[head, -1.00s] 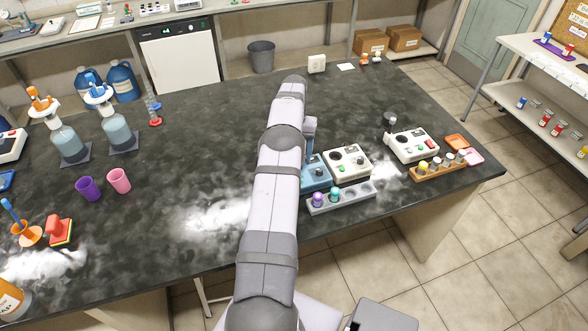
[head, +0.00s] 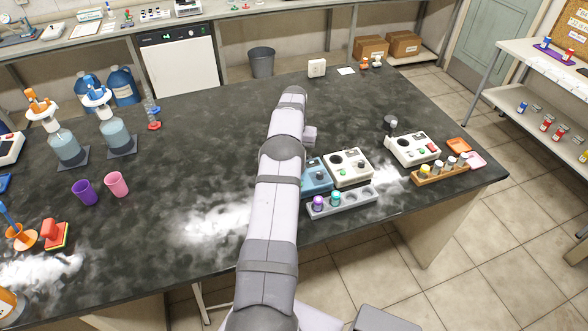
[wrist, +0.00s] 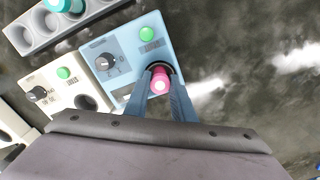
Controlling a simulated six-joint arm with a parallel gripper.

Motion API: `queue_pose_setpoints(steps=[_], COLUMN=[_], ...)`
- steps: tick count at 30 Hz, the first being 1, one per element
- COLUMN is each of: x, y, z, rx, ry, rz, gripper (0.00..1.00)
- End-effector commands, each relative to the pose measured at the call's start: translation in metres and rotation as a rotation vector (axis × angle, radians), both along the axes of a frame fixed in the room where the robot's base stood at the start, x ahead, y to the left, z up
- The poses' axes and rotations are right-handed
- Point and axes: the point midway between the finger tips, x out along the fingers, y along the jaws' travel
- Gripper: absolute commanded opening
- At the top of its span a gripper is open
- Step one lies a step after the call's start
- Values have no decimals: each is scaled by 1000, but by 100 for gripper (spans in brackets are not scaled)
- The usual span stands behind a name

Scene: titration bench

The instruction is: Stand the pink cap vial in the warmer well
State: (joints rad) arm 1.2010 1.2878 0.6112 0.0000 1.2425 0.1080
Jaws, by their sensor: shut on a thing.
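The pink cap vial (wrist: 160,83) shows in the wrist view with its cap between my fingertips. My gripper (wrist: 163,92) is shut on it. The blue warmer (wrist: 112,62) lies under the gripper, with a green button and a dial. The dark round well at its right edge shows partly behind the pink cap; the cap overlaps the well's near side. The vial's body is hidden below the cap, so I cannot tell whether it is inside the well or above it. In the head view my arm hides the gripper and part of the blue warmer (head: 316,176).
A white device (head: 347,167) stands close beside the warmer, and another (head: 412,149) stands farther right. A grey rack (head: 362,197) with purple and teal capped vials is in front. A wooden rack (head: 425,179) with vials is at right.

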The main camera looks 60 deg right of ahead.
Motion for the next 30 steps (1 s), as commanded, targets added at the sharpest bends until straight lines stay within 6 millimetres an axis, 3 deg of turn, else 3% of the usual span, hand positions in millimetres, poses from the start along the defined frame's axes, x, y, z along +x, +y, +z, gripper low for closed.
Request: queue_pose_setpoints(steps=[8,30], x=[0,0], y=[0,0], z=[7,58], rx=[-1,-1], ry=[0,0], rz=[0,0], gripper=[8,8])
